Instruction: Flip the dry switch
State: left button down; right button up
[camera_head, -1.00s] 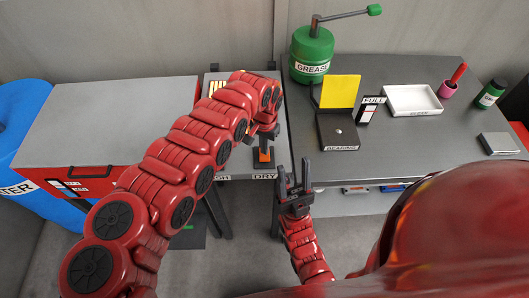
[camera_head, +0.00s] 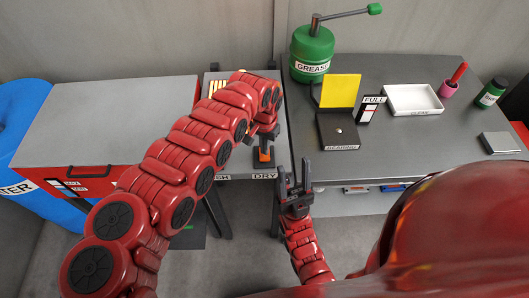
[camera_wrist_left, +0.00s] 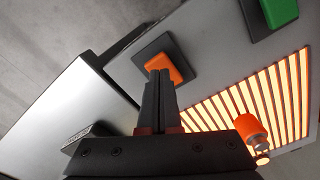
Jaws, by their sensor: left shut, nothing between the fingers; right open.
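The dry switch is an orange rocker (camera_head: 264,164) on a black base, just behind the DRY label (camera_head: 264,176) at the grey bench's front edge. It also shows in the left wrist view as an orange rocker (camera_wrist_left: 178,70) on a dark square base. My left gripper (camera_head: 264,147) is shut and empty, pointing down over the switch. In the left wrist view its closed fingertips (camera_wrist_left: 160,73) overlap the near part of the rocker; I cannot tell whether they touch it. My right gripper (camera_head: 294,182) is open and empty in front of the right table.
Glowing heater slats (camera_wrist_left: 275,95) with an orange cylinder (camera_wrist_left: 250,128) lie beside the left fingers. A green switch (camera_wrist_left: 282,10) is near. A red-and-grey chest (camera_head: 105,110) stands left. The right table holds a green grease pot (camera_head: 311,52), a bearing box (camera_head: 338,130) and a white tray (camera_head: 412,99).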

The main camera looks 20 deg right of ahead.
pick_arm(q)
jog(key=shift+f+b, duration=0.95)
jog(key=shift+f, duration=0.2)
dwell(0.4)
jog(key=shift+s+r, duration=0.1)
jog(key=shift+r, duration=0.1)
jog(key=shift+r+p, duration=0.6)
jog(key=shift+p, duration=0.05)
notch_tip(320, 180, up, 2)
jog(key=shift+r+p, duration=0.2)
jog(key=shift+p, duration=0.5)
jog(key=shift+r+p, duration=0.9)
jog(key=shift+r, duration=0.7)
jog(key=shift+f, duration=0.1)
